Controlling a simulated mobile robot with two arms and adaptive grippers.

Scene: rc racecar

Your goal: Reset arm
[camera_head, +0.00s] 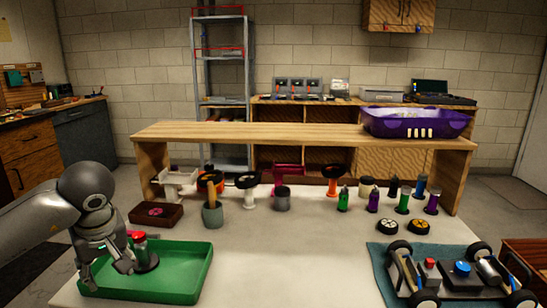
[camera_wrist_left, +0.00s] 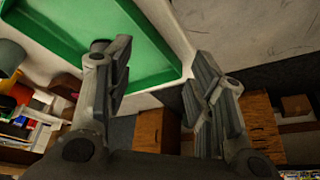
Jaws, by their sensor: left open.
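My left gripper (camera_head: 108,272) reaches in from the left in the head view, over the left part of a green tray (camera_head: 185,285). Its fingers are apart; in the left wrist view the open gripper (camera_wrist_left: 160,85) has nothing between its fingers, and the green tray (camera_wrist_left: 60,35) shows beyond them. In the tray, just right of the fingers, stands a grey-green cylinder part (camera_head: 141,250) with a red piece beside its top and a dark round base. The fingers partly cover this part, and I cannot tell if they touch it. My right gripper is in neither view.
An open car chassis (camera_head: 455,278) sits on a teal mat (camera_head: 380,270) at the right. A brown box (camera_head: 156,214), a grey cup (camera_head: 212,214) and several coloured shocks stand behind. A wooden riser (camera_head: 290,131) holds a purple basket (camera_head: 416,122). The table's middle front is clear.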

